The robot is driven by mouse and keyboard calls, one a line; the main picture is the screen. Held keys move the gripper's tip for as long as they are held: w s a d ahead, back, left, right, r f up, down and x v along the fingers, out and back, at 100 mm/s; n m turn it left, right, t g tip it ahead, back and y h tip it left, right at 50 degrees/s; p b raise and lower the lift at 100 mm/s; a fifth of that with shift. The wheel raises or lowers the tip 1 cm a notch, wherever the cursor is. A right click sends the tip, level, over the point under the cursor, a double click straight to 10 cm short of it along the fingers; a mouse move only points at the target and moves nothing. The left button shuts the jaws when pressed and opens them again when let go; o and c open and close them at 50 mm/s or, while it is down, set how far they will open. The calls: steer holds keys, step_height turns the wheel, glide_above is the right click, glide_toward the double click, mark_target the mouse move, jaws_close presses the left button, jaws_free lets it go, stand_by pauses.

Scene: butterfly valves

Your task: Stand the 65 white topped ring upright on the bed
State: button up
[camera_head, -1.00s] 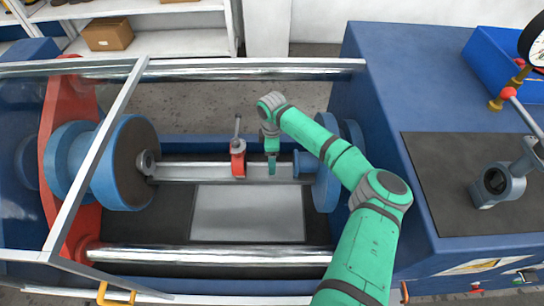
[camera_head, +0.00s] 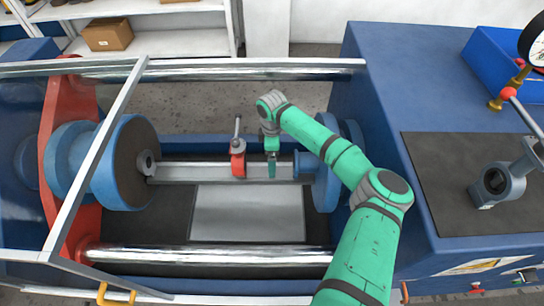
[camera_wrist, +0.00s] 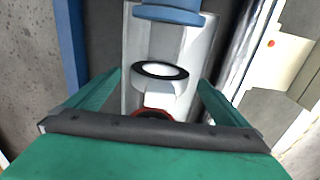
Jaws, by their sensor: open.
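In the wrist view a pale block-like top (camera_wrist: 160,95) with a black-rimmed white disc (camera_wrist: 160,70) sits between my fingers, over the metal bed. It looks like the white topped ring, but its lower part and tilt are unclear. In the head view my gripper (camera_head: 272,168) hides it. My gripper is open, fingers down at the bed, one finger on each side of the pale part in the wrist view (camera_wrist: 158,92). The bed (camera_head: 190,172) is a long grey rail. A red ring (camera_head: 238,165) with a grey stem stands upright on it, just left of my gripper.
A blue flange (camera_head: 326,178) is close on the right, a large blue drum (camera_head: 125,165) on the left. Polished bars run behind (camera_head: 250,68) and in front (camera_head: 210,256). A grey-blue valve (camera_head: 497,183) stands on the dark mat (camera_head: 440,215) at right.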

step_height(320, 180, up, 10)
steer(key=shift+r, duration=0.15)
stand_by(0.3)
stand_by(0.4)
